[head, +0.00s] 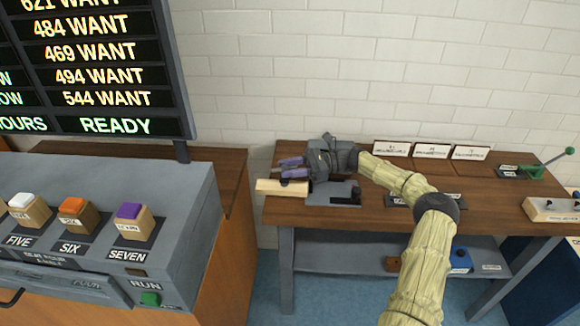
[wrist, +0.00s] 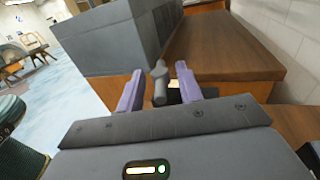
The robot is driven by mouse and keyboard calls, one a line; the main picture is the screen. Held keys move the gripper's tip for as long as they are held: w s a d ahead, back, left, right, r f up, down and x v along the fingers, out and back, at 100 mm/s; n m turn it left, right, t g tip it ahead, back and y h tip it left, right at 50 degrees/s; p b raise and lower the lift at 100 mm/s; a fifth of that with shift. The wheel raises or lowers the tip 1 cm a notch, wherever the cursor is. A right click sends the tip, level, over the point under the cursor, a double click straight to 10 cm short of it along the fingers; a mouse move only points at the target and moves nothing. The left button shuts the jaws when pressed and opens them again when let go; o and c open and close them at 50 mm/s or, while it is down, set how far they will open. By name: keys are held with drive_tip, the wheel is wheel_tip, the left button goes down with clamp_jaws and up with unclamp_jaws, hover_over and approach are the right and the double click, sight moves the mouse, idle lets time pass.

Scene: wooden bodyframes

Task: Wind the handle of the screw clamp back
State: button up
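The screw clamp (head: 322,196) is a grey metal piece on the left end of the wooden bench. A pale wooden bar (head: 281,188) sticks out to its left. My gripper (head: 291,168) is over the clamp with its purple fingers pointing left. In the wrist view, a grey upright handle (wrist: 160,83) with a rounded top stands between the fingers of my gripper (wrist: 160,80). The fingers are apart, with a gap visible on each side of the handle. My gripper's dark body hides much of the clamp in the head view.
The wooden bench (head: 385,222) also carries white label cards (head: 432,150), a green lever (head: 553,164) and a pale wooden block (head: 550,210) at the right. A grey console (head: 180,215) with coloured buttons stands at the left. A display board (head: 95,70) rises behind it.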

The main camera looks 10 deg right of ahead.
drive_tip(key=shift+r, duration=0.25)
wheel_tip(320, 180, up, 10)
drive_tip(key=shift+f, duration=0.1)
idle(0.5)
drive_tip(key=shift+a, duration=0.1)
